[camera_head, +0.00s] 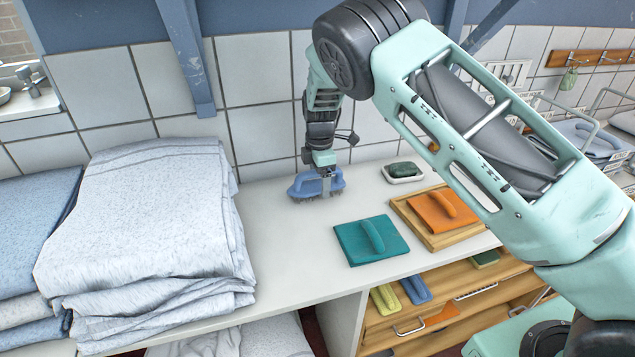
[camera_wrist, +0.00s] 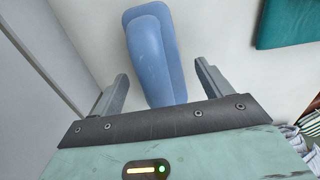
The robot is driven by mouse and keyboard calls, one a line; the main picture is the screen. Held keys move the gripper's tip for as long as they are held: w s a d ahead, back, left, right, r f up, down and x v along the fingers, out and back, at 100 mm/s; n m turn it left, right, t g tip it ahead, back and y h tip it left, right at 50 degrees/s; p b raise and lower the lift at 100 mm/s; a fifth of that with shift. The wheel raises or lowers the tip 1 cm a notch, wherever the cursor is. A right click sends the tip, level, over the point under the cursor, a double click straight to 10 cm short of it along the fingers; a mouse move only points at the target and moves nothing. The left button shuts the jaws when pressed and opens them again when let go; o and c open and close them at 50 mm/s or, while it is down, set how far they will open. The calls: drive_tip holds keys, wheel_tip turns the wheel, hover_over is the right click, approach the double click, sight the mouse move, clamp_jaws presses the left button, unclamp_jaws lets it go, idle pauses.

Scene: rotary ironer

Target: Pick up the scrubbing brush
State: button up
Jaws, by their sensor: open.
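The blue scrubbing brush (camera_head: 304,188) stands bristles down on the white counter near the tiled wall. In the wrist view its blue handle (camera_wrist: 156,55) runs lengthwise between the two fingers, its near end between them. My gripper (camera_head: 326,186) is right at the brush from above in the head view. In the wrist view my gripper (camera_wrist: 163,88) is open, with a gap between each finger and the brush. The bristles are hidden in the wrist view and only partly visible in the head view.
A tall stack of folded light cloth (camera_head: 150,235) stands left on the counter (camera_head: 280,270). To the right are a teal float (camera_head: 371,240), an orange float (camera_head: 441,211) on a wooden tray (camera_head: 405,214), and a dish (camera_head: 388,178) with a dark green item. Open drawers are below.

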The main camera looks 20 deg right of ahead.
drive_tip(key=shift+c, duration=0.4)
drive_tip(key=c, duration=1)
drive_tip(key=shift+c, duration=0.2)
wheel_tip(320, 180, up, 10)
drive_tip(key=shift+r+b, duration=0.1)
drive_tip(key=shift+b, duration=1.1)
